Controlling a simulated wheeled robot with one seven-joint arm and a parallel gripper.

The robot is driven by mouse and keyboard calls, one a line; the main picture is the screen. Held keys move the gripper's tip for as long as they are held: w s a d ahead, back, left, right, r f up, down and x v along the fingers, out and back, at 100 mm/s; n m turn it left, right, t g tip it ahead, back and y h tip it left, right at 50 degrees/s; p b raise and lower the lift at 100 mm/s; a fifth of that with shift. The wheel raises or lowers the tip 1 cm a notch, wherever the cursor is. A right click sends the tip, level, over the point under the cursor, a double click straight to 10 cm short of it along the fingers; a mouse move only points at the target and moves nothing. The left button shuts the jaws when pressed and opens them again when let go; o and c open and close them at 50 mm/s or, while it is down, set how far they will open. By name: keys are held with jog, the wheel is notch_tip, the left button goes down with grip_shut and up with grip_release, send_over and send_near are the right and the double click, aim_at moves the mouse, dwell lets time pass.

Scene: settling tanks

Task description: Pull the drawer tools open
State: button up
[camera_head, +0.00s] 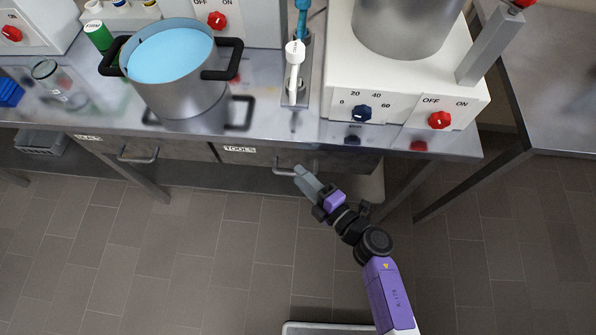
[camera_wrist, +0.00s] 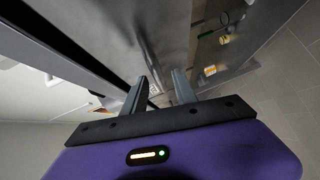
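The drawer labelled TOOLS (camera_head: 258,160) is under the steel counter, in the middle of the head view. Its front looks shut, about in line with the drawer to its left.
Another drawer (camera_head: 150,152) with its own handle is to the left. Table legs stand to the right. The tiled floor (camera_head: 200,250) in front is clear.

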jog(key=shift+x, duration=1.3)
grip_shut()
dwell(0.5)
